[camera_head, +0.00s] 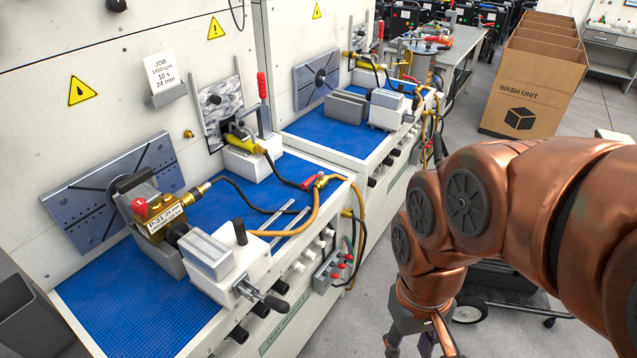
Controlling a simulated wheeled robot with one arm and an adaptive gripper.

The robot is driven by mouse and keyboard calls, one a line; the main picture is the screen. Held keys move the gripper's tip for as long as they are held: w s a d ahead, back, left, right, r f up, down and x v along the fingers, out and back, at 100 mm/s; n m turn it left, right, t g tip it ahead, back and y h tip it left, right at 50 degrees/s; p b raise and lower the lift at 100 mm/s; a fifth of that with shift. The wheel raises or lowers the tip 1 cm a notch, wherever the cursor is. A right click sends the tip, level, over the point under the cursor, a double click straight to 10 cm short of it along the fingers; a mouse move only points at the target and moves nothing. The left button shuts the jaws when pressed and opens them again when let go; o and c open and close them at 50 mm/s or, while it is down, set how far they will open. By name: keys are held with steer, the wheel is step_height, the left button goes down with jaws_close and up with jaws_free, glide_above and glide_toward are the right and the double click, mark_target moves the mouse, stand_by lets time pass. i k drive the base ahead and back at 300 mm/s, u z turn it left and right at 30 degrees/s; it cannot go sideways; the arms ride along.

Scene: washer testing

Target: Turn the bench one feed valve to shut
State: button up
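A valve with a red lever (312,182) sits on a brass fitting at the right edge of the near bench (115,303). The lever points toward the left and up from the fitting, and yellow hoses run from it. I cannot read a bench number, so I cannot tell for sure that this is bench one. My gripper (420,345) hangs low at the bottom, right of the near bench and well apart from the valve. Its fingertips are cut off by the picture's edge, so its opening is unclear. It touches nothing that I can see.
A brass block with a red knob (140,206) is clamped in a vise (212,253) on the near bench. A second, similar bench (330,136) stands behind. A wash unit carton (530,85) and a dark wheeled cart (500,290) are at right. Floor between is open.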

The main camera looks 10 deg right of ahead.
mark_target(305, 184)
steer(key=z, duration=0.45)
steer(key=i, duration=0.7)
steer(key=u, duration=2)
